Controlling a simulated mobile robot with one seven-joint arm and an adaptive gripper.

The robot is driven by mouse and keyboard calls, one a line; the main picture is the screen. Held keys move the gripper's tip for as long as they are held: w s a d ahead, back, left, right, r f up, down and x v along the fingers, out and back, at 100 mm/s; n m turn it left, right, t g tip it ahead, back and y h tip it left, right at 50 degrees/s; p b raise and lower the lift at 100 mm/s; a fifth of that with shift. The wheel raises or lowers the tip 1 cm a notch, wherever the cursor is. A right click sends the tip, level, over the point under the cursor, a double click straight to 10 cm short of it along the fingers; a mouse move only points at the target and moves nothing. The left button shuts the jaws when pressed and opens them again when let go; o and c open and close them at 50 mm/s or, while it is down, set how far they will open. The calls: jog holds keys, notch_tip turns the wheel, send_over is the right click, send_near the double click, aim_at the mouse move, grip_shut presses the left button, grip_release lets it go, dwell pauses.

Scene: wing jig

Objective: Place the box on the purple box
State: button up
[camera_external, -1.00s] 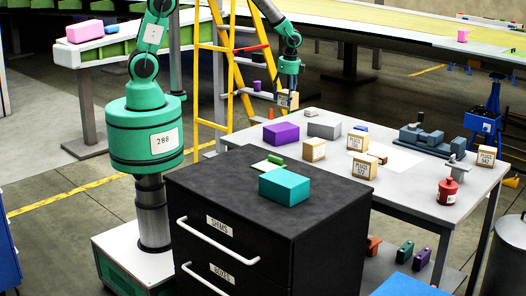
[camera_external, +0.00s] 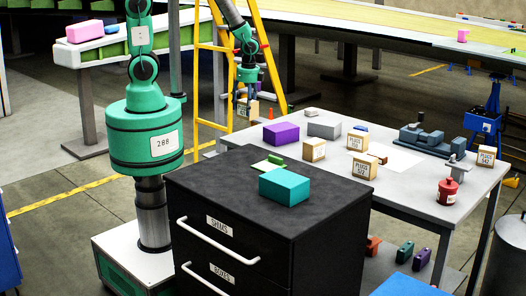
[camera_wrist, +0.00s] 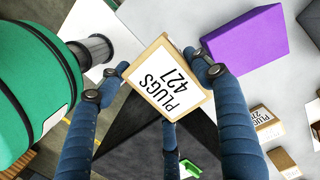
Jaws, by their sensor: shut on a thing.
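My gripper (camera_external: 246,102) is shut on a small tan box (camera_wrist: 168,78) with a white label reading "PLUGS 427". The held box also shows in the external view (camera_external: 249,111), up in the air past the far left edge of the table. The purple box (camera_external: 281,133) sits on the grey table, to the right of and below my gripper in that view. In the wrist view the purple box (camera_wrist: 246,45) is at the upper right, apart from the held box. Its top looks bare.
The grey table (camera_external: 420,185) also bears a grey box (camera_external: 324,128) beside the purple one, several labelled tan boxes, a vise (camera_external: 425,138) and a red can (camera_external: 447,190). A black cabinet (camera_external: 220,182) with a teal box (camera_external: 284,184) stands in front. A yellow ladder (camera_external: 208,95) is behind.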

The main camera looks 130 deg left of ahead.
jog(key=shift+d, duration=0.15)
dwell(0.3)
jog(key=b, duration=0.1)
send_over(280, 127)
jog(key=shift+d+f, duration=0.1)
jog(key=shift+f, duration=0.7)
jog(key=shift+f+b, duration=0.55)
jog(key=shift+f, duration=1.2)
jog(key=o, duration=1.3)
jog(key=shift+f, duration=0.15)
jog(key=shift+s, duration=0.1)
